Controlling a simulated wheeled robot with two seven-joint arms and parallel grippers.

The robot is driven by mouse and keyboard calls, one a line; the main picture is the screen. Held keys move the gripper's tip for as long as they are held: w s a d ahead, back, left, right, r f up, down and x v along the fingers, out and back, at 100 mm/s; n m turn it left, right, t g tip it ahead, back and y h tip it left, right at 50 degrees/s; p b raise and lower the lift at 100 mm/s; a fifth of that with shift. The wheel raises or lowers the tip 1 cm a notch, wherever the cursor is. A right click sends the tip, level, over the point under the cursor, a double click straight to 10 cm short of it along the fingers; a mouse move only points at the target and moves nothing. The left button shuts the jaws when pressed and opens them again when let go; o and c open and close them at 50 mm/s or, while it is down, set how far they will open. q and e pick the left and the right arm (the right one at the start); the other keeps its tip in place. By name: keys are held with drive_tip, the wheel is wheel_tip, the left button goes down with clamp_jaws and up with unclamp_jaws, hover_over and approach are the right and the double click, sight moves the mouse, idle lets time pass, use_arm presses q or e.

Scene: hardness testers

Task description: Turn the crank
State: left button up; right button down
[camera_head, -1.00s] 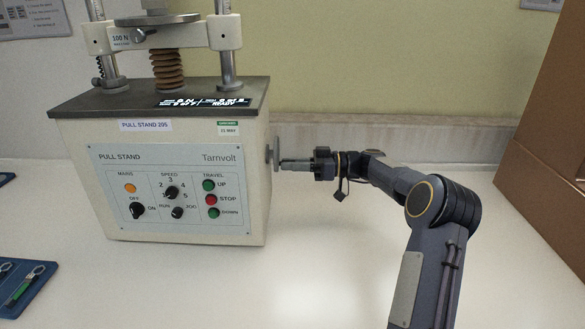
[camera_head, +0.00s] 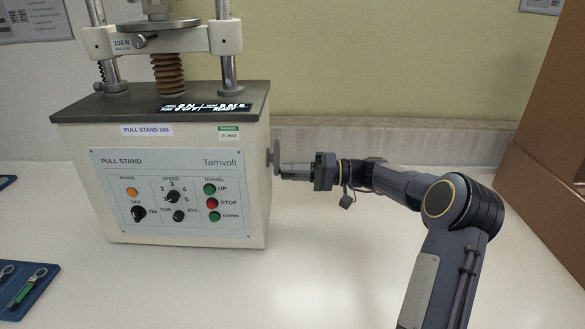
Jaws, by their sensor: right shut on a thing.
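The crank (camera_head: 275,156) is a grey disc on the right side of the cream pull stand (camera_head: 258,200). It is seen nearly edge-on. My right gripper (camera_head: 287,170) reaches in from the right and is shut on the crank's handle at the lower part of the disc. The fingers hide most of the handle. My left gripper is not in view.
A brown box (camera_head: 555,130) stands at the right edge. A blue tray (camera_head: 40,290) with small tools lies at the lower left. The white table (camera_head: 300,275) is clear in front of the stand. A wall is behind.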

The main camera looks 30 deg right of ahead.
drive_tip(key=m+p, duration=0.1)
drive_tip(key=r+m+p, duration=0.1)
drive_tip(key=m, duration=0.1)
drive_tip(key=m+p, duration=0.1)
drive_tip(key=shift+s+a+r+m, duration=0.2)
drive_tip(key=shift+s+r+m, duration=0.1)
drive_tip(key=shift+s+m, duration=0.1)
drive_tip(key=shift+r+m+p, duration=0.45)
drive_tip(key=shift+m+p, duration=1.4)
drive_tip(key=shift+p, duration=0.05)
drive_tip(key=shift+r+m+p, duration=0.5)
drive_tip(key=shift+m+p, duration=1.3)
drive_tip(key=shift+p, duration=0.1)
drive_tip(key=shift+r+m+p, duration=0.45)
drive_tip(key=shift+m+p, duration=1.4)
drive_tip(key=shift+p, duration=0.05)
drive_tip(key=c, duration=1.3)
unclamp_jaws()
drive_tip(key=b+v, duration=0.1)
drive_tip(key=v, duration=0.7)
